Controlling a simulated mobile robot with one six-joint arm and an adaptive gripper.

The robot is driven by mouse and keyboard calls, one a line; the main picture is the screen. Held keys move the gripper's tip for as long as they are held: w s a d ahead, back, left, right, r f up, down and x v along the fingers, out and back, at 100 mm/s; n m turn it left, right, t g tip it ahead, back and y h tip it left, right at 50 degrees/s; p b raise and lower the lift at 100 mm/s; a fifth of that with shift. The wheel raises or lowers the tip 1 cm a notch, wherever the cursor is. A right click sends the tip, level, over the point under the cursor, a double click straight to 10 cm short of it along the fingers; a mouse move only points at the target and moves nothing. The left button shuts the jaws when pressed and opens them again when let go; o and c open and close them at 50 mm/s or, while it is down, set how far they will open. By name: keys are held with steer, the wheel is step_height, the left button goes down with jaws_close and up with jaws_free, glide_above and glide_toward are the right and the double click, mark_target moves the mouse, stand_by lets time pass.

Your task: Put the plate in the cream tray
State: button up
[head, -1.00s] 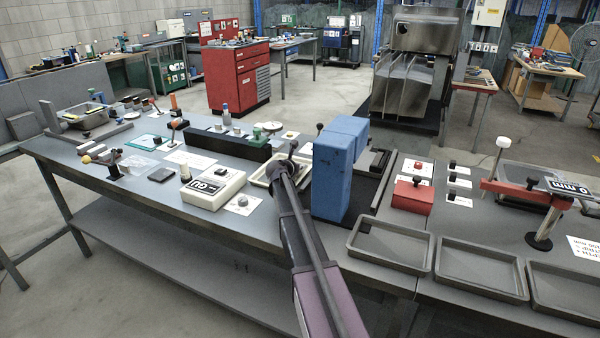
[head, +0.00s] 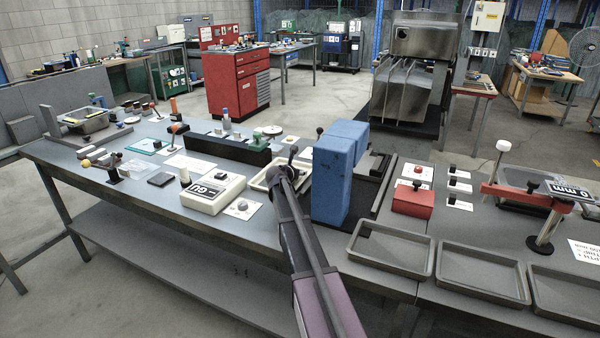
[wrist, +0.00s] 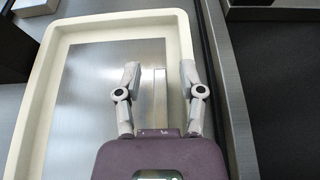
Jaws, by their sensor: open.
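The cream tray (wrist: 38,85) sits on the bench under my gripper. Its rim also shows in the head view (head: 256,181), partly hidden by my arm. A flat grey brushed-metal plate (wrist: 95,90) lies inside the tray in the wrist view. A narrow lighter strip (wrist: 160,100) shows along its right side; I cannot tell whether it is part of the plate. My gripper (wrist: 159,72) is open, its fingers apart above the right part of the tray, with the strip between them in the picture. Nothing is held. In the head view the plate is hidden.
A tall blue block (head: 334,175) stands close to the right of my arm. A white box (head: 212,193) is left of the tray, and a long black block (head: 226,146) lies behind. Grey trays (head: 390,270) line the front right. A red box (head: 412,200) stands beyond them.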

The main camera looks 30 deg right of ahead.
steer(key=p+v, duration=0.4)
steer(key=v, duration=0.8)
steer(key=shift+r+p, duration=0.15)
steer(key=shift+p, duration=0.2)
stand_by(0.4)
